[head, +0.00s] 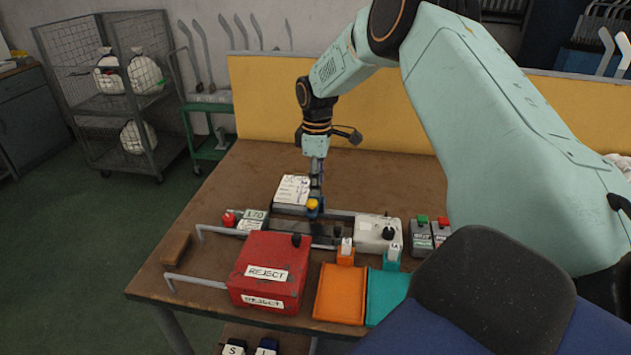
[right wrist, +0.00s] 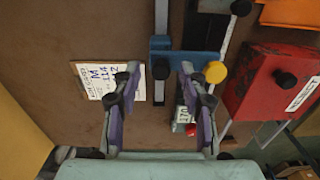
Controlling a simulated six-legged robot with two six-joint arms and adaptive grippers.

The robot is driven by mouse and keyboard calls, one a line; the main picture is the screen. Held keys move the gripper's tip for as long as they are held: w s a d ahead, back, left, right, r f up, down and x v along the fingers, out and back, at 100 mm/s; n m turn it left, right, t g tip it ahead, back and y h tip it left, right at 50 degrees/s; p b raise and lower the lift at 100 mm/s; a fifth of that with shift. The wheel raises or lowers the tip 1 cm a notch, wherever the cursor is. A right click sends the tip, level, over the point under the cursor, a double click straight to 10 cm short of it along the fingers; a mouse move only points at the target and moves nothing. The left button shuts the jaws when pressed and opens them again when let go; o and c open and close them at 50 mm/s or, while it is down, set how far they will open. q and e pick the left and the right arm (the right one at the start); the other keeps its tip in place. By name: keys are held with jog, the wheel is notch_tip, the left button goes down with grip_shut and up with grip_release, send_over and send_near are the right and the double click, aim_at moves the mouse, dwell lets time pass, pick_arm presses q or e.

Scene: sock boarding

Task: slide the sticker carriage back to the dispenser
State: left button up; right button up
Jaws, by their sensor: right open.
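The sticker carriage, a blue block (right wrist: 172,52) with a round yellow knob (right wrist: 215,72), sits across dark rails in the right wrist view. The yellow knob also shows in the head view (head: 312,204), just below my right gripper (head: 316,188). In the right wrist view my right gripper (right wrist: 160,76) is open and empty. Its fingers point toward the carriage, with the knob just right of the right finger. I cannot tell whether they touch. A pale box with a black knob (head: 372,230), possibly the dispenser, stands right of the carriage. My left gripper is not in view.
A printed card (head: 292,190) lies behind the rails. A red REJECT box (head: 270,270), an orange tray (head: 340,295) and a teal tray (head: 385,292) stand in front. A 170 counter (head: 255,217) is at left.

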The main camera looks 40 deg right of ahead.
jog(key=shift+s+a+r, duration=0.1)
jog(key=shift+s+a, duration=0.1)
jog(key=shift+s, duration=0.05)
jog(key=shift+w+d, duration=0.15)
jog(key=shift+d, duration=0.05)
jog(key=shift+c, duration=0.3)
jog(key=shift+w+f, duration=0.2)
jog(key=shift+f, duration=0.15)
jog(key=shift+c, duration=1.4)
jog(key=shift+s+a+r, duration=0.1)
jog(key=shift+s+r, duration=0.05)
jog(key=shift+r, duration=0.05)
jog(key=c, duration=0.3)
grip_shut()
jog(key=shift+s, duration=0.1)
